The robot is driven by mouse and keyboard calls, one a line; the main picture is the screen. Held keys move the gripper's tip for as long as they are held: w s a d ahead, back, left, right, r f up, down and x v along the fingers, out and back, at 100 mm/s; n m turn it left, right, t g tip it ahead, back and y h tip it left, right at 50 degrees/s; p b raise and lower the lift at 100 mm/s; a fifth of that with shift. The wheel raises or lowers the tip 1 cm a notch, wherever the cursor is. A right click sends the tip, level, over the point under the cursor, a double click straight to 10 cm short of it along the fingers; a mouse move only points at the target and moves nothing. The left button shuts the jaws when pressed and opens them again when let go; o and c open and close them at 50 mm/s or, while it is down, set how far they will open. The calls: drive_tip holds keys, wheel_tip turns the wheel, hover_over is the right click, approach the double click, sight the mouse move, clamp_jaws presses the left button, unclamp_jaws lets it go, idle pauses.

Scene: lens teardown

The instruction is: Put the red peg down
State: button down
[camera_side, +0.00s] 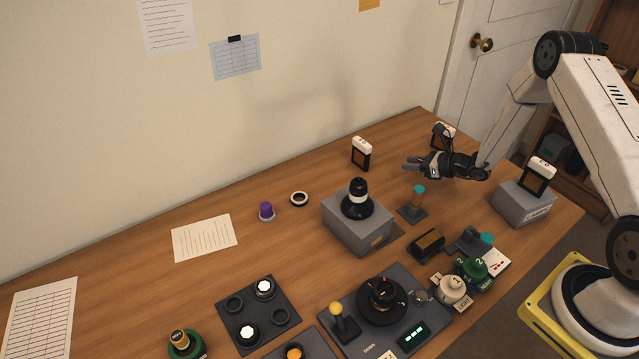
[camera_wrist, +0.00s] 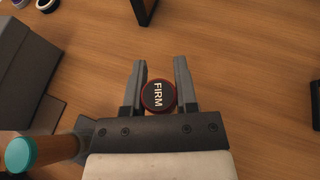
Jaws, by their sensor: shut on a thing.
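My gripper (camera_wrist: 160,66) is shut on the red peg (camera_wrist: 158,95). In the side view my gripper (camera_side: 412,166) is above the back right part of the wooden table, beyond the teal-capped post. The peg cannot be made out in the side view. Whether its lower end touches the table is hidden.
A teal-capped post (camera_side: 417,197) on a dark base stands close to my gripper; its cap shows in the wrist view (camera_wrist: 20,154). A grey block (camera_side: 350,229) bearing a black lens (camera_side: 357,200) is to its left. Bare wood (camera_wrist: 240,60) surrounds the peg.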

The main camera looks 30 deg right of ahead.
sight(407, 181)
drive_tip(key=shift+w+f, duration=0.2)
drive_tip(key=shift+f, duration=1.55)
drive_tip(key=shift+f, duration=0.15)
drive_tip(key=shift+c, duration=1.9)
unclamp_jaws()
drive_tip(key=v, duration=1.2)
drive_tip(key=shift+d, duration=0.1)
drive_tip(key=shift+r, duration=0.25)
